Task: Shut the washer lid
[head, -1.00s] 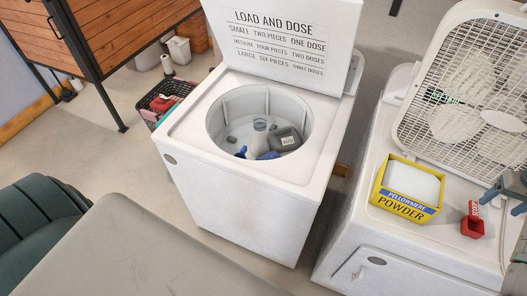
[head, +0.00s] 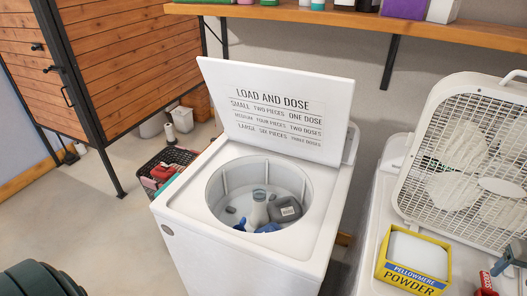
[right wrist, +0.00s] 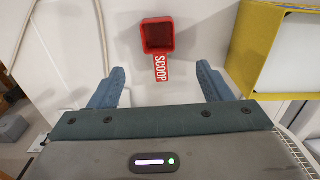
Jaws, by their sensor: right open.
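The washer (head: 185,212) stands in the middle of the head view, with its lid (head: 285,88) raised at the back. The lid's inner face shows printed "LOAD AND DOSE" text. My right gripper is at the right edge of the head view, partly cut off, over the neighbouring white machine, away from the lid. In the right wrist view my right gripper (right wrist: 159,86) is open and empty, with a red scoop (right wrist: 158,37) beyond its fingertips. My left gripper is not in view.
A yellow powder box (head: 385,262) and a white box fan (head: 452,150) stand on the white machine at right. A wooden shelf (head: 350,22) with containers runs above. A dark basket (head: 178,156) and a wooden cabinet (head: 125,60) are at left.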

